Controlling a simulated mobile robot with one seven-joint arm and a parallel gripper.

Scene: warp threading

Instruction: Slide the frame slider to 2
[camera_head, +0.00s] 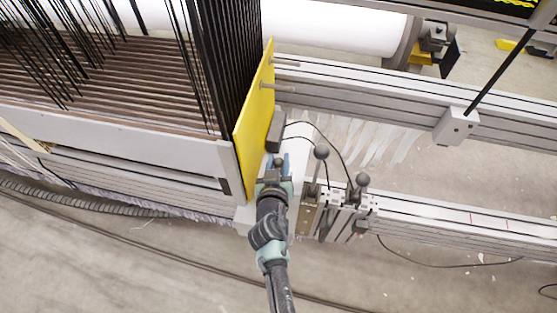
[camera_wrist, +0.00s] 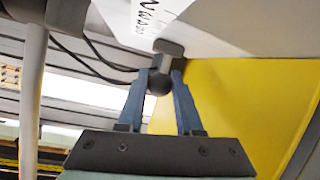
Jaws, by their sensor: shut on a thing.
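My gripper (camera_head: 272,165) is beside the yellow plate (camera_head: 254,120), at the right end of the frame with black cords. In the wrist view, its two blue-grey fingers (camera_wrist: 160,85) are closed around a dark round knob (camera_wrist: 160,84), apparently the frame slider's handle. A dark block (camera_wrist: 168,47) sits directly above the knob in that view. In the head view a dark block (camera_head: 275,130) stands just past my fingertips, and the knob is hidden. A white surface with black markings (camera_wrist: 145,18) shows behind the knob; I cannot read a setting.
Two ball-topped levers (camera_head: 321,152) (camera_head: 362,180) stand close to the right of my gripper. Thin black cables (camera_head: 318,128) loop beside the block. Metal rails (camera_head: 455,212) run right. The yellow plate (camera_wrist: 255,95) is close on the right in the wrist view.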

